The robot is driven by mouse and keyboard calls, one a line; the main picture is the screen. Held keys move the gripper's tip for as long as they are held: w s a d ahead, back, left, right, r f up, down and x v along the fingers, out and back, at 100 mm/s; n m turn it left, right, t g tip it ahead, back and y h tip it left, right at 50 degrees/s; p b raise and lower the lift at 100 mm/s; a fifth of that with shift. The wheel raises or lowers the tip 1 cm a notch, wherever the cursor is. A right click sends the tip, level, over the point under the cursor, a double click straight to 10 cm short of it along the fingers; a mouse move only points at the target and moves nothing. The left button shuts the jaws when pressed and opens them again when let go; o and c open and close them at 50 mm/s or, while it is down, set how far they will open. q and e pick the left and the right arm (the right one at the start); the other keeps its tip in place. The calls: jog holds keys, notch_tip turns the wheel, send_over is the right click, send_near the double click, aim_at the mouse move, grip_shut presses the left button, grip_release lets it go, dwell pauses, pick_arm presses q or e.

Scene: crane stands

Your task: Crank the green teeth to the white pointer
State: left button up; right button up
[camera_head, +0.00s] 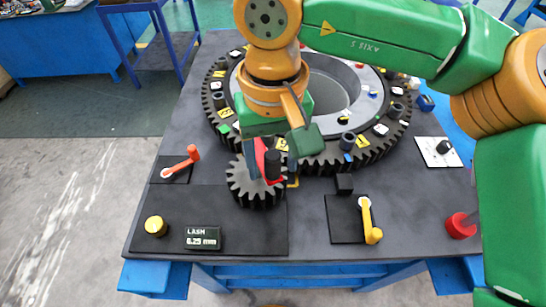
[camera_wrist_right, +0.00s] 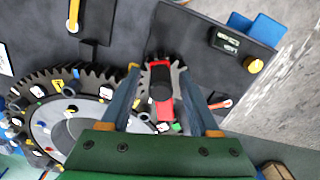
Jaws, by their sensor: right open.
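The small dark pinion gear (camera_head: 240,184) carries a red crank arm (camera_head: 261,158) with a black knob (camera_head: 272,165). It meshes with the large toothed ring (camera_head: 372,153), which bears coloured tags. A green tag (camera_head: 224,128) shows on the ring's front left; another green patch (camera_wrist_right: 176,127) shows near the crank in the wrist view. I cannot make out the white pointer for certain. My right gripper (camera_head: 270,172) is over the pinion. In the wrist view, its open fingers (camera_wrist_right: 160,76) stand either side of the red crank and knob, with gaps. My left gripper is out of view.
An orange lever (camera_head: 181,164) is left of the pinion, a yellow lever (camera_head: 368,220) to its right. A yellow button (camera_head: 156,226) and LASH display (camera_head: 203,238) are in front.

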grip_shut()
jog(key=shift+r, duration=0.1)
dwell(1.2)
